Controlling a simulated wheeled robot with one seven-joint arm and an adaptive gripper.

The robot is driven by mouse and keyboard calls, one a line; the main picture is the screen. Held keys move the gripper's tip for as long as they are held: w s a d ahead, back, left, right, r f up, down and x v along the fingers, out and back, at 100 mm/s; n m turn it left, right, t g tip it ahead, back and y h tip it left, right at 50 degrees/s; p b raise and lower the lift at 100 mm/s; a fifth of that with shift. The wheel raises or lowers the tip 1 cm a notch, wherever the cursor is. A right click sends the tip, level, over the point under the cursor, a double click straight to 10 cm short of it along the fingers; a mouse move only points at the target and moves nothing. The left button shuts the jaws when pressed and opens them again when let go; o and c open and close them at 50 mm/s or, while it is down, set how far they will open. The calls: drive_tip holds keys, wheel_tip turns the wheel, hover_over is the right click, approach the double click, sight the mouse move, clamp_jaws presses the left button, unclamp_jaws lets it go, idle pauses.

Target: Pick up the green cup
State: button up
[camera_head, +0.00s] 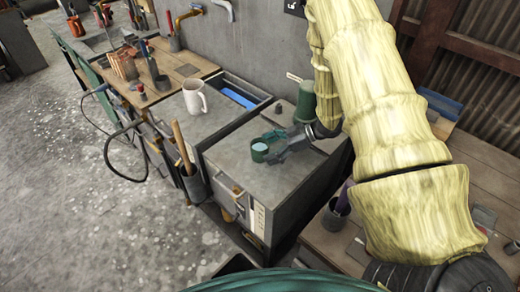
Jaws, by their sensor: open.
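The green cup (259,151) is small and stands upright on the grey top of a cabinet (232,161). My gripper (269,147) reaches in from the right, low over the cabinet top. It is open, with its fingers close to the cup's right side. I cannot tell whether they touch the cup or how far they lie around it. My yellowish arm fills the right of the view.
A taller green container (304,103) stands behind my gripper, partly hidden by my arm. A white mug (195,97) stands on the cabinet to the left. A bin (192,184) with a wooden handle hangs at the front left. The cabinet's front left top is clear.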

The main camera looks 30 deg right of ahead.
drive_tip(key=shift+p+x, duration=0.3)
drive_tip(key=shift+x, duration=1.05)
drive_tip(key=shift+w, duration=0.1)
drive_tip(key=c, duration=1.2)
drive_tip(key=shift+c, duration=0.2)
drive_tip(key=shift+r, duration=0.1)
